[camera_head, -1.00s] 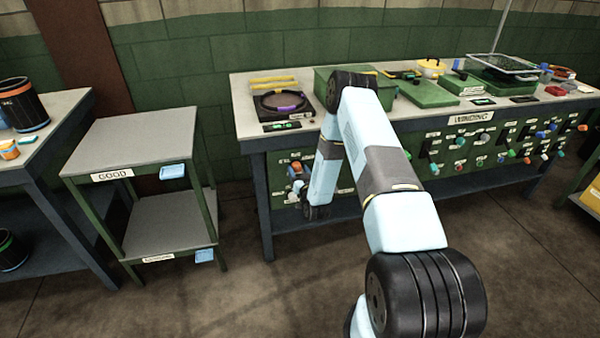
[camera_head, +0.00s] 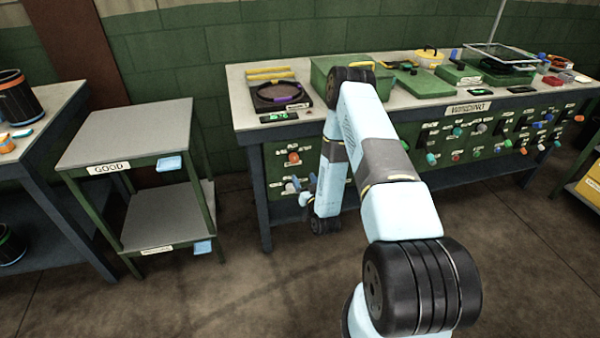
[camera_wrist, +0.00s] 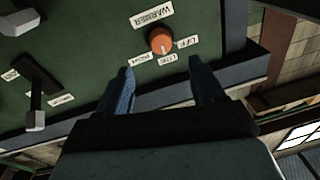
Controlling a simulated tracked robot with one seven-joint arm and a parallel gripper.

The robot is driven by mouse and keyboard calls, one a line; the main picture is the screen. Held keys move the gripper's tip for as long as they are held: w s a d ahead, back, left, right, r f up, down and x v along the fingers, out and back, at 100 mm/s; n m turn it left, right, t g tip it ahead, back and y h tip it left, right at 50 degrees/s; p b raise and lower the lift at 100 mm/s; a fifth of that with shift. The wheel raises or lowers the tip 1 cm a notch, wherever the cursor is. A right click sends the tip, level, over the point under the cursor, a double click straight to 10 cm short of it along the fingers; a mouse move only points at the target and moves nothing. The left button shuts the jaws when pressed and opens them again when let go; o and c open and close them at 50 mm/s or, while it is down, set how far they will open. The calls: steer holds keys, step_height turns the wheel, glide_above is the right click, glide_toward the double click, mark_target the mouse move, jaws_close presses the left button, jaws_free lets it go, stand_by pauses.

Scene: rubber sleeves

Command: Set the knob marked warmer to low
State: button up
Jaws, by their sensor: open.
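The knob marked warmer (camera_wrist: 160,41) is round and orange on the green panel in the wrist view. Its WARMER label (camera_wrist: 152,16) is above it, and OFF, LOW and HIGH labels sit around it.
A black lever switch (camera_wrist: 38,80) stands out left of the knob in the wrist view. The bench (camera_head: 236,95) carries a scale, a green bin (camera_head: 320,70) and boxes. Several more knobs and switches line its front panel. A GOOD shelf stand (camera_head: 130,130) is left, with bare floor in front.

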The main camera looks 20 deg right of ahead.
steer(key=shift+s+d+f, duration=0.1)
steer(key=shift+s+f, duration=0.05)
steer(key=shift+s, duration=1.5)
steer(key=shift+w, duration=0.1)
steer(key=w+r+n+g, duration=0.15)
steer(key=w+r, duration=0.25)
steer(key=r, duration=0.5)
steer(key=w+r+n+g, duration=0.15)
steer(key=w+r, duration=0.25)
steer(key=r, duration=0.4)
steer(key=s+r+g, duration=0.2)
steer(key=s+r, duration=0.1)
steer(key=r, duration=0.6)
steer(key=s+r+g, duration=0.2)
steer(key=r, duration=0.7)
steer(key=s+r+m+g+h, duration=0.1)
steer(key=s+r+g, duration=0.1)
steer(key=s+r, duration=0.55)
steer(key=s+r+g+h, duration=0.1)
steer(key=s+r, duration=0.4)
steer(key=s, duration=0.5)
steer(key=s+r+m+g, duration=0.1)
steer(key=s+r+g, duration=0.2)
steer(key=s, duration=1.7)
steer(key=shift+s+a+r+y, duration=0.3)
steer(key=shift+s+a+r, duration=0.05)
steer(key=shift+r, duration=0.1)
